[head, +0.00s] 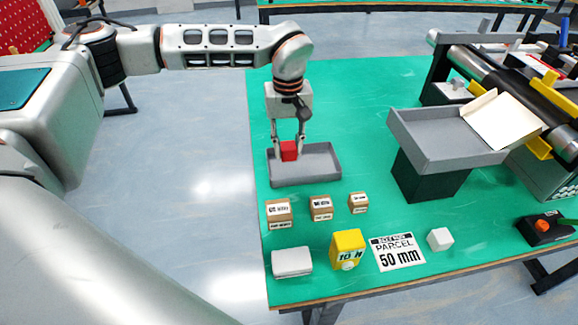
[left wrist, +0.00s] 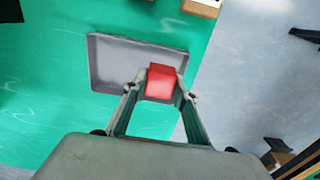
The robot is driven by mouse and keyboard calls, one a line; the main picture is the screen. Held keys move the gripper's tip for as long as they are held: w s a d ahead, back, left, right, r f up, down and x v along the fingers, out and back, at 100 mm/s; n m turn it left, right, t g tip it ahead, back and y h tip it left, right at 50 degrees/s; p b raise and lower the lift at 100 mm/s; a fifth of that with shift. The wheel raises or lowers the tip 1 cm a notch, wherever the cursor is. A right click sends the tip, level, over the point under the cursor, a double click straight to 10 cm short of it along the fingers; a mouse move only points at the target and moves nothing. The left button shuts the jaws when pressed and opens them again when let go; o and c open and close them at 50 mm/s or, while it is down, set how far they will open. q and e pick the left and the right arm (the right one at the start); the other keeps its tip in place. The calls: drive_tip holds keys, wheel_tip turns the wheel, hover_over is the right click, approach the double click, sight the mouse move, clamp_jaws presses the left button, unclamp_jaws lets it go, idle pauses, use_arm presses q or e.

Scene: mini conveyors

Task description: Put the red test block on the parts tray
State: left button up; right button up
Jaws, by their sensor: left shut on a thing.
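The red test block (head: 289,150) is between the fingertips of my left gripper (head: 289,146), which is shut on it. In the head view the block appears over the grey parts tray (head: 325,163), toward its left side. In the left wrist view the block (left wrist: 161,82) is at the ends of the fingers and overlaps the lower right part of the tray (left wrist: 110,62). I cannot tell whether the block touches the tray floor. The visible part of the tray is empty. My right gripper is not in view.
Several small cardboard boxes (head: 321,209) stand in front of the tray. Nearer the edge are a white block (head: 292,262), a yellow box (head: 347,249), a parcel card (head: 398,252) and a white cube (head: 440,239). A conveyor with a grey chute tray (head: 440,139) stands at right.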

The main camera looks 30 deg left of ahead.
sight(289, 175)
use_arm(q)
wheel_tip(289, 175, down, 4)
drive_tip(key=shift+r, duration=0.2)
wheel_tip(289, 175, down, 3)
drive_tip(key=shift+f, duration=0.15)
drive_tip(key=shift+w+f, duration=0.1)
drive_tip(key=shift+f, duration=0.2)
drive_tip(key=o, duration=1.1)
drive_tip(key=shift+f, duration=0.1)
